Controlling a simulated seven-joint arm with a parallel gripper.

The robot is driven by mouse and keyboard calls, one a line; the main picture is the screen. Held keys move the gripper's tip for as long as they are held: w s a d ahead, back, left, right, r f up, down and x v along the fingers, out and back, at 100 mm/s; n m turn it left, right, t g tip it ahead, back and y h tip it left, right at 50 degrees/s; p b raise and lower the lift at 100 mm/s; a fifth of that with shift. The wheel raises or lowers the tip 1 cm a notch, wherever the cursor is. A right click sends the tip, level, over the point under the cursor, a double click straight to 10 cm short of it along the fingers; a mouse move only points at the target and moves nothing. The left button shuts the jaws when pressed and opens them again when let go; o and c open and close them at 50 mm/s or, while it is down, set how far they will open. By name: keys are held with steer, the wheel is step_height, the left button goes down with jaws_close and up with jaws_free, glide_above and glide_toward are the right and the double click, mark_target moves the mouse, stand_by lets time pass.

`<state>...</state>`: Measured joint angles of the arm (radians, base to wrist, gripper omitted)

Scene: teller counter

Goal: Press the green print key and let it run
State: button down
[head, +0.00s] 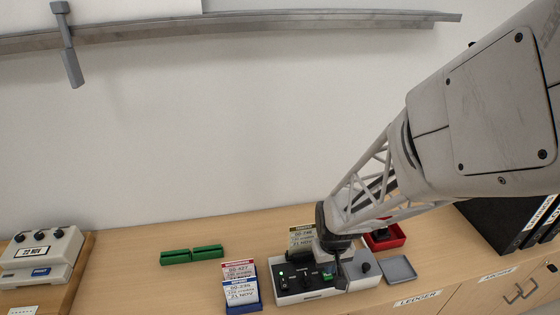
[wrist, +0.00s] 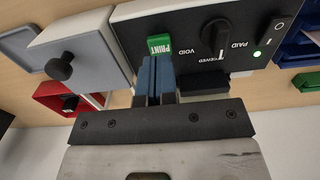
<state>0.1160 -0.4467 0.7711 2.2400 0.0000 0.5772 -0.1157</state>
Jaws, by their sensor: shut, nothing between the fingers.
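The machine's dark panel (head: 298,284) carries a green key, a dial and a switch in the head view. In the wrist view the green key (wrist: 159,44) is marked PRINT and sits left of the black dial (wrist: 216,34). The rocker switch (wrist: 281,27) has a lit green lamp beside it. My gripper (wrist: 156,62) is shut and empty, its blue fingertips overlapping the near edge of the green key. I cannot tell whether they touch or press it. In the head view the key (head: 328,277) shows just left of my gripper (head: 342,280).
A grey block with a black knob (head: 366,268) adjoins the panel. A slip (head: 301,239) stands behind the machine. A blue holder with cards (head: 241,284) is to the left, a red tray (head: 384,239) and grey tray (head: 399,269) to the right.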

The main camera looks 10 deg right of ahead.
steer(key=shift+f, duration=1.3)
stand_by(0.9)
steer(key=shift+r, duration=0.1)
step_height(320, 180, up, 9)
stand_by(1.5)
steer(key=s+a+r+t, duration=0.1)
steer(key=s+r, duration=0.3)
steer(key=r, duration=0.6)
steer(key=s+a+r+t, duration=0.1)
steer(key=s+a+r, duration=0.2)
steer(key=r, duration=0.8)
steer(key=shift+s+r+t, duration=0.2)
steer(key=shift+s+t, duration=0.1)
steer(key=shift+s, duration=0.8)
stand_by(0.5)
